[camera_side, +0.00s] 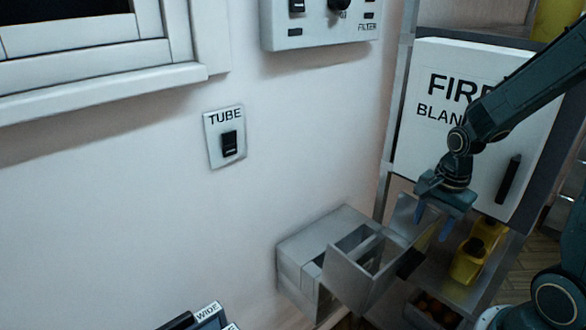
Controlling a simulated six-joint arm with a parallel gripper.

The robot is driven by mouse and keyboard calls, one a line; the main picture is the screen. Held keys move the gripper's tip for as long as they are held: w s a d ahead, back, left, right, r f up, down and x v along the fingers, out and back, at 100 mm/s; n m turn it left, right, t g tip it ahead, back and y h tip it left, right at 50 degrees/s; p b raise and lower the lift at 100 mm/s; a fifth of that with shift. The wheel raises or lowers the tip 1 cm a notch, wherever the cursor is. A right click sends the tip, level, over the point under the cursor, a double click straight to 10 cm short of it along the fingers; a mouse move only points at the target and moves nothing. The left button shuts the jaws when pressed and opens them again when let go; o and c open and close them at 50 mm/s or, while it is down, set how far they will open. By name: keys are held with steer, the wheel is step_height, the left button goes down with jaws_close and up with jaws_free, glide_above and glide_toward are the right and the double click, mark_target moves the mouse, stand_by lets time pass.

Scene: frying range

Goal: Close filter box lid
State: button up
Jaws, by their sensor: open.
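The filter box (297,262) is a grey metal box low on the wall, right of centre in the side view. A grey open-topped compartment (345,283) juts out from its front, with a divider inside. A flat grey panel (405,216), which looks like the lid, stands raised at the compartment's right side. My gripper (433,222) points down just right of this panel, with its two blue fingertips apart and nothing seen between them. I cannot tell whether a fingertip touches the panel.
A white fire blanket cabinet (432,145) stands behind my gripper. Yellow bottles (468,260) stand on a metal shelf below right. A tube switch (226,138) and a filter control panel (318,32) are on the wall.

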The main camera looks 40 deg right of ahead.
mark_target(416, 261)
steer(key=shift+w+f, duration=0.15)
steer(key=shift+f, duration=1.75)
steer(key=shift+w+f, duration=0.2)
steer(key=shift+f, duration=1.65)
steer(key=shift+w+f, duration=0.15)
steer(key=shift+f, duration=1.75)
steer(key=shift+s, duration=0.15)
jaws_close()
